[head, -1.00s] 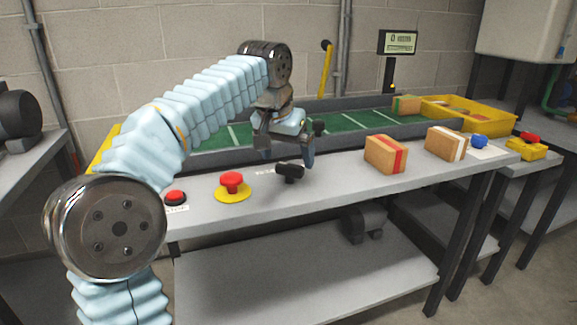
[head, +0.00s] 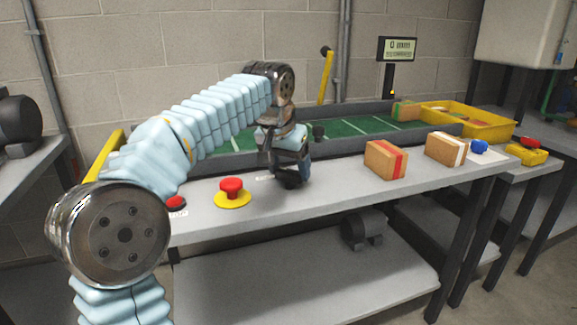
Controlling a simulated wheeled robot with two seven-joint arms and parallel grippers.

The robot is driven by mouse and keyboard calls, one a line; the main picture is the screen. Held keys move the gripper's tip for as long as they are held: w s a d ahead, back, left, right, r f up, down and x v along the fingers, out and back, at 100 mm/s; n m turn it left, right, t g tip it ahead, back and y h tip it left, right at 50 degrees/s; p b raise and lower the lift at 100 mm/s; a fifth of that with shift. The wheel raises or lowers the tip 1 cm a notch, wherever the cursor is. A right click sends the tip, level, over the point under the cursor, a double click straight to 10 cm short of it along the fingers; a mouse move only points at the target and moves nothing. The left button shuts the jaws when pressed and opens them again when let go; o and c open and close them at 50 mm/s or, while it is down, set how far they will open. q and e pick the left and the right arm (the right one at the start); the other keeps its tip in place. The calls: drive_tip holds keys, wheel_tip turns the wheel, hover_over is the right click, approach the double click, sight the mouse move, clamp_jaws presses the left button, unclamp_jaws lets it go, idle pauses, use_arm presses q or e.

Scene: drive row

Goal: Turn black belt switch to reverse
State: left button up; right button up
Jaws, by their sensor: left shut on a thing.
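The black belt switch (head: 289,181) is a dark knob on the front part of the grey bench, right of the red mushroom button. My left gripper (head: 290,172) is down over it and shut on it. The fingers and hand hide most of the knob, so which way it points cannot be told. The green belt (head: 352,127) runs behind the gripper between dark side rails. My right gripper is not in view.
A red mushroom button (head: 232,189) on a yellow base and a smaller red button (head: 176,202) stand left of the gripper. Boxes with a red stripe (head: 385,160) and a white stripe (head: 446,149) stand to the right. A yellow tray (head: 480,125) is at the belt's far end.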

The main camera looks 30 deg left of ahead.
use_arm(q)
drive_tip(key=shift+a+r+m+h+p, duration=0.15)
drive_tip(key=shift+m+h+p, duration=0.15)
drive_tip(key=shift+m+p, duration=0.25)
drive_tip(key=m+h+p, duration=0.1)
drive_tip(key=m+p, duration=0.1)
drive_tip(key=m, duration=0.1)
drive_tip(key=shift+p, duration=0.3)
drive_tip(key=shift+a+m+g+h+p, duration=0.1)
drive_tip(key=shift+m+g+h+p, duration=0.3)
drive_tip(key=shift+m, duration=0.55)
drive_tip(key=shift+w+m+h+p, duration=0.1)
drive_tip(key=shift+m+h+p, duration=0.3)
drive_tip(key=shift+m, duration=0.6)
drive_tip(key=m+g+h, duration=0.1)
drive_tip(key=m, duration=0.3)
drive_tip(key=shift+w+a, duration=0.1)
drive_tip(key=m+g, duration=0.1)
drive_tip(key=m, duration=0.2)
drive_tip(key=m+g, duration=0.1)
drive_tip(key=m, duration=0.1)
drive_tip(key=shift+w+m+h, duration=0.1)
drive_tip(key=shift+m+h, duration=0.3)
drive_tip(key=o, duration=1)
